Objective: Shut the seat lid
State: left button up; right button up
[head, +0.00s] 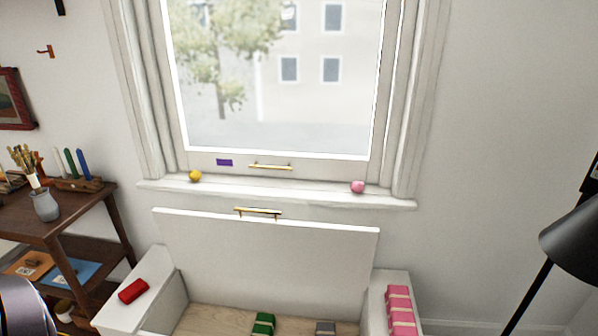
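The white seat lid (265,250) stands open, tilted up below the window sill, with a brass handle (258,212) at its top edge. Under it the white window seat (125,300) shows an open compartment with a wooden floor (215,318). A green item (263,324) and a grey item (325,328) lie inside, cut off by the bottom edge. Neither of my grippers is in view.
A red item (133,291) lies on the seat's left end and a pink striped stack (400,310) on its right end. A brown shelf (70,225) stands left, a black lamp (572,245) right. The sill (280,193) holds a yellow ball (195,176) and a pink ball (358,187).

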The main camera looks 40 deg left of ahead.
aim_at(285, 252)
jog(key=u, duration=1.55)
